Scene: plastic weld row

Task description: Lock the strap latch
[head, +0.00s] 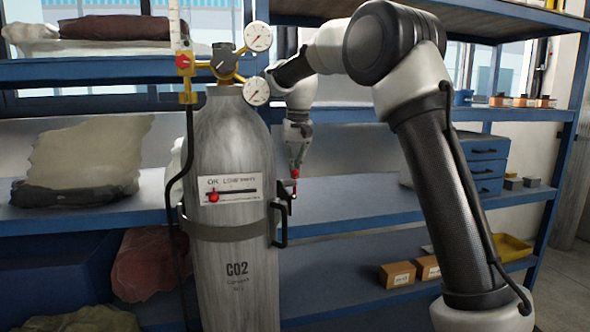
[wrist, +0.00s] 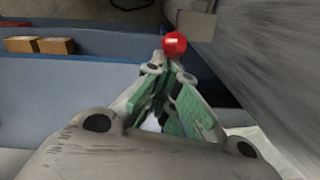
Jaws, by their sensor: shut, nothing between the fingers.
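A strap (head: 225,232) runs around the grey CO2 cylinder (head: 236,140). Its dark latch (head: 283,200) is on the cylinder's right side, with a small red ball knob (head: 295,174) at its upper end. My gripper (head: 296,166) points down just above this knob. In the wrist view the red knob (wrist: 174,44) sits right at the tips of my gripper (wrist: 168,70). The fingers, with green pads, are closed together and hold nothing. I cannot tell whether the tips touch the knob. The latch body is mostly hidden in the wrist view.
A label plate (head: 230,190) with another red knob (head: 213,197) is on the cylinder's front. Gauges (head: 258,37) and a regulator top it. Blue shelving (head: 340,212) stands behind, with small brown boxes (head: 398,274) lower down. The shelf right of the latch is clear.

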